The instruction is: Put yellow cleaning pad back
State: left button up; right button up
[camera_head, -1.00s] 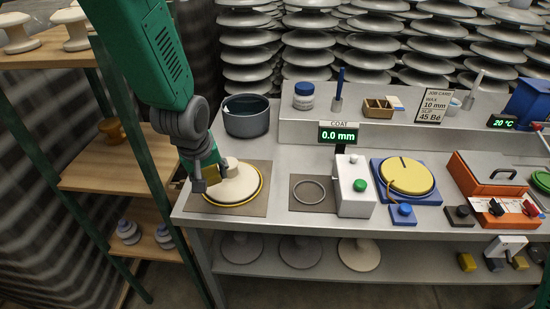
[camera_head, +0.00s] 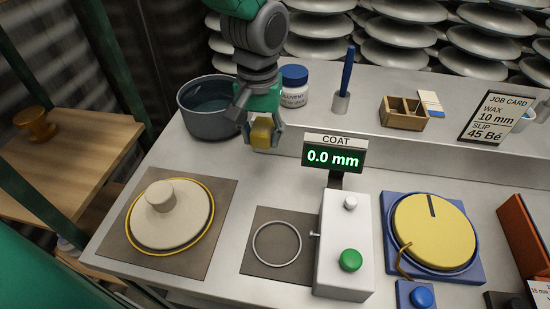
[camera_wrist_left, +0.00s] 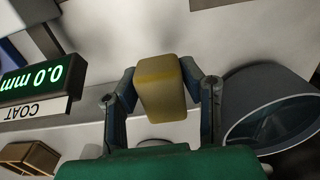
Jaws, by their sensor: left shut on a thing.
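The yellow cleaning pad (camera_head: 262,132) is a small block held between the fingers of my left gripper (camera_head: 263,136). It is above the bench, just right of the grey pot and left of the coat display. In the left wrist view the pad (camera_wrist_left: 161,86) sits between both fingertips of the left gripper (camera_wrist_left: 163,92), clear of the bench surface as far as I can tell. My right gripper is not in view.
A grey pot (camera_head: 207,124) stands close to the left gripper. The coat display (camera_head: 334,155) is to its right, above a white box (camera_head: 343,252). A cream insulator (camera_head: 168,216) sits on a mat at front left. A solvent jar (camera_head: 294,90) stands behind.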

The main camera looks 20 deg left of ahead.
pick_arm(q)
send_over(263, 174)
notch_tip(263, 174, down, 5)
jog(key=shift+b, duration=0.45)
jog(key=shift+d+f+b, duration=0.1)
jog(key=shift+f+b, duration=0.35)
jog(key=shift+f, duration=1.75)
jog(key=o, duration=1)
jog(key=shift+r, duration=0.1)
notch_tip(263, 174, up, 12)
jog(key=p, duration=0.2)
jog(key=shift+p, duration=0.35)
